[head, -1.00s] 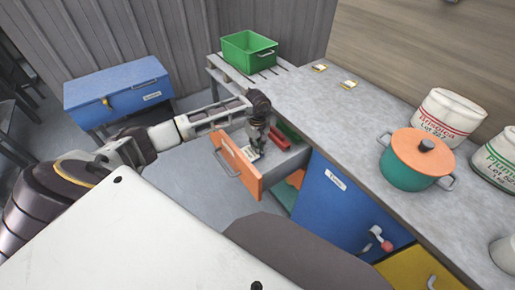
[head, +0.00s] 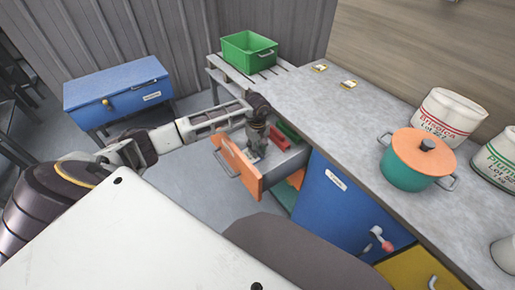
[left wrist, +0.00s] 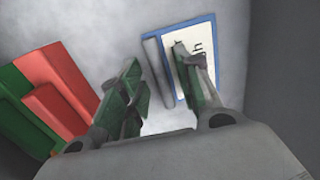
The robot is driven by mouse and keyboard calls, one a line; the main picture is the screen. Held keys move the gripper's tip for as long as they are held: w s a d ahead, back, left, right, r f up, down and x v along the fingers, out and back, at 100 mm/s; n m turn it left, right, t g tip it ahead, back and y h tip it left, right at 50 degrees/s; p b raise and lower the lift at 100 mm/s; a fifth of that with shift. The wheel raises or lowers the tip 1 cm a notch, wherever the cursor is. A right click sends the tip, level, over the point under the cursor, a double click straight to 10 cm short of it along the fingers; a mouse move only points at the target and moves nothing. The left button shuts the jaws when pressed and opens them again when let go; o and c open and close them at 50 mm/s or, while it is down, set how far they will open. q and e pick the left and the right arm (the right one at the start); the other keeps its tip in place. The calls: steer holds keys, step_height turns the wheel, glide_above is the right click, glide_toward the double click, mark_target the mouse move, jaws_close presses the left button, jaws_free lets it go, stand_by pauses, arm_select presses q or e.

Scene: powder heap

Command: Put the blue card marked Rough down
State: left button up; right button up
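In the head view my left gripper (head: 257,148) reaches down into the drawer. My right gripper is not in view.
Red blocks (left wrist: 60,88) and a green block (left wrist: 25,110) lie beside the left finger in the drawer. The counter (head: 340,105) holds a teal pot (head: 408,172) and sacks (head: 450,115). A green crate (head: 248,55) and a blue box (head: 115,93) stand behind.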

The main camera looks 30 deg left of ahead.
mark_target(258, 150)
arm_select(q)
steer(key=shift+r, duration=0.1)
stand_by(0.3)
